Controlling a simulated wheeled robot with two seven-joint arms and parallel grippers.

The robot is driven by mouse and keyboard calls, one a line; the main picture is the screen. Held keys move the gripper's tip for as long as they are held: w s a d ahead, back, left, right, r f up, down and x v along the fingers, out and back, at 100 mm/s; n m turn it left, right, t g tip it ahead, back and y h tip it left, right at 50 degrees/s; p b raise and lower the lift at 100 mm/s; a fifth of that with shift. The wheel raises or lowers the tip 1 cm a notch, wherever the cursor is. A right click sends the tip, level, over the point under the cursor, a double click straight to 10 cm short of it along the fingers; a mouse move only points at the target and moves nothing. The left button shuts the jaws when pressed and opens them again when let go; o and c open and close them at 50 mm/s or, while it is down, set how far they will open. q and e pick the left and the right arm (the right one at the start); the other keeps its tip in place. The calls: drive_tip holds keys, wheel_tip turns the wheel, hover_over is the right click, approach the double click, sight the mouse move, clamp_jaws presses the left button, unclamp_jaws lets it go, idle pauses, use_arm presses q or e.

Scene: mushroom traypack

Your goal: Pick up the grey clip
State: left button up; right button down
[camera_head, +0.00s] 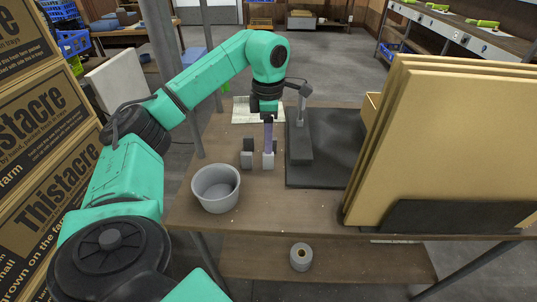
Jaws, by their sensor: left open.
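My left arm reaches over the wooden table from the left, and its gripper (262,149) points straight down over the middle of the table. The gripper is open. A narrow, purple-grey upright piece shows under its wrist, with small dark and light-grey blocks close around it, low over the table. I cannot pick out the grey clip for certain among these small grey parts; the gripper partly hides that spot. Whether anything touches the fingers is too small to tell. My right gripper is not in view.
A grey bowl (216,188) stands at the table's front left. A black mat (335,170) with a dark post stand (300,150) lies right of the gripper. Tall cardboard sheets (430,140) in a black holder block the right side. A grey roll (301,257) sits on the lower shelf.

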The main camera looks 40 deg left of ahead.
sight(268, 156)
use_arm(q)
drive_tip(key=f, duration=0.7)
drive_tip(key=shift+w+a+f, duration=0.2)
drive_tip(key=shift+w+a, duration=0.1)
clamp_jaws()
drive_tip(key=shift+r, duration=0.15)
